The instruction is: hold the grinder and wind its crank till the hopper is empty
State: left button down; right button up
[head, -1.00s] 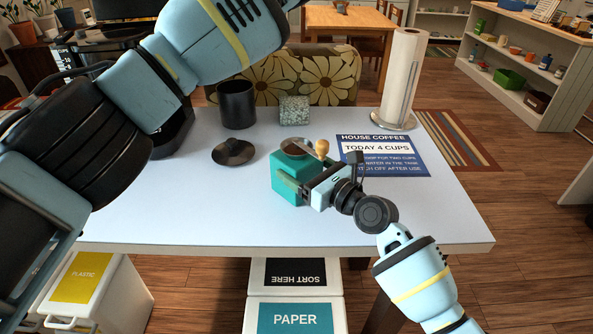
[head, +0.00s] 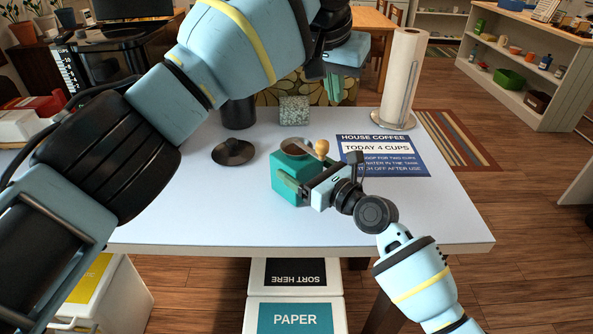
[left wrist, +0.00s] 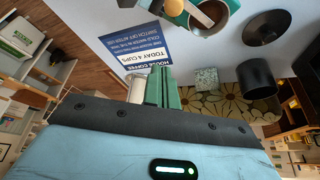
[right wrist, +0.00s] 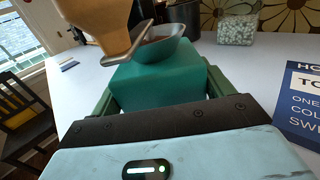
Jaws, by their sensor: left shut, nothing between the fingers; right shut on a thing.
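The grinder (head: 288,190) is a teal box standing on the white table, with a bowl-shaped hopper (head: 293,149) on top and a crank ending in a wooden knob (head: 322,148). The hopper shows brown inside; I cannot tell how much it holds. My right gripper (head: 301,189) is shut on the grinder's body, its fingers on two opposite sides in the right wrist view (right wrist: 160,92). My left gripper (head: 334,88) is shut and empty, raised beyond the grinder. Its closed green fingertips show in the left wrist view (left wrist: 163,88), apart from the knob (left wrist: 214,10).
A dark lid (head: 233,152), a black canister (head: 239,114) and a speckled block (head: 294,110) stand left of and behind the grinder. A blue coffee card (head: 384,156) and a paper towel roll (head: 402,75) are to the right. The table's front is clear.

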pick_arm(q)
jog(key=shift+s+f, duration=0.1)
notch_tip(320, 180, down, 9)
dwell(0.8)
dwell(1.9)
